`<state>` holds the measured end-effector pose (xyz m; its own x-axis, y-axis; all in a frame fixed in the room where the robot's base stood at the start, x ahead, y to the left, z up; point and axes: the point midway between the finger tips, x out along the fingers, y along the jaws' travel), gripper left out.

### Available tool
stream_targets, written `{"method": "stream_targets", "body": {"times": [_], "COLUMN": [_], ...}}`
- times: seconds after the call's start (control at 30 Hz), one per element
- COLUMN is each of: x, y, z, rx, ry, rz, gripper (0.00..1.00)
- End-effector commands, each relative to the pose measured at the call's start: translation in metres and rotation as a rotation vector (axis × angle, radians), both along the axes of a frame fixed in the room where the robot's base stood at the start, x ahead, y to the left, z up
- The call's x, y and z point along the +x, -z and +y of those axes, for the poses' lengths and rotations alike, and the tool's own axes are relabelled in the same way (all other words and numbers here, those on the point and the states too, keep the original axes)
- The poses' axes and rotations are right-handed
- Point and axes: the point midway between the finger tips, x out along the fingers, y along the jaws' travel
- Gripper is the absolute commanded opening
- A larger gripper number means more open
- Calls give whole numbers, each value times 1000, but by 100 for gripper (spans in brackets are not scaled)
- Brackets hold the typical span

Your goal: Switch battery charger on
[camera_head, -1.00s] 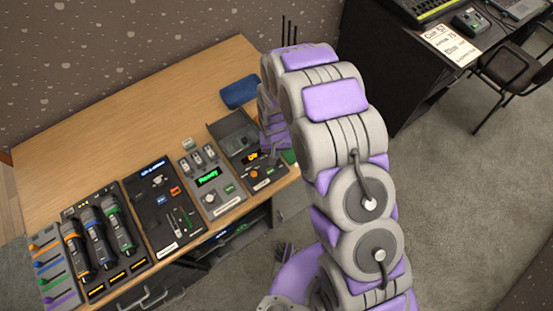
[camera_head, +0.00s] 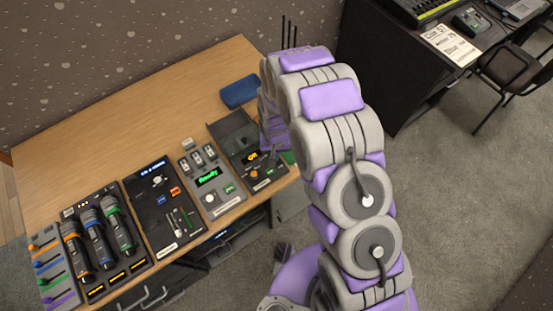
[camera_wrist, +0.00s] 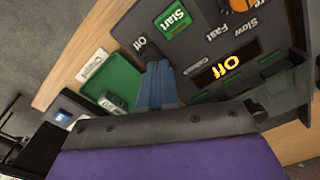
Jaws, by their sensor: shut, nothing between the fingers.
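The battery charger appears to be the dark panel (camera_head: 229,133) at the right end of the row in the head view, with a lit orange display (camera_head: 252,157), an orange knob (camera_head: 253,174) and a green button (camera_head: 269,171). In the wrist view its display (camera_wrist: 222,69) reads "Off". A green "Start" button (camera_wrist: 173,20) and "Fast" and "Slow" labels show; the orange knob (camera_wrist: 271,58) is partly cut off. My gripper (camera_wrist: 160,66) is shut and empty, its blue-grey fingertips close to the panel between the display and the green tray. Contact cannot be told.
A green tray (camera_wrist: 110,78) with a small metallic item (camera_wrist: 113,103) lies beside the fingers. A blue case (camera_head: 240,91) lies behind. The wooden table's (camera_head: 120,120) back is clear.

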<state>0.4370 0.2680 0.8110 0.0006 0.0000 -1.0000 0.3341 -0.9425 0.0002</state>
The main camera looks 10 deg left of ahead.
Motion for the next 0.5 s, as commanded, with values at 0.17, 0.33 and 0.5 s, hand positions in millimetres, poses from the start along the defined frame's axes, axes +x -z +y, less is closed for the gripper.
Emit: {"method": "stream_targets", "body": {"times": [0.17, 0.33, 0.5], "x": [0, 0, -1], "y": [2, -3, -15], "z": [0, 0, 0], "rx": [-1, -2, -2], "ry": [0, 0, 0], "rz": [2, 2, 2], "gripper": [0, 0, 0]}}
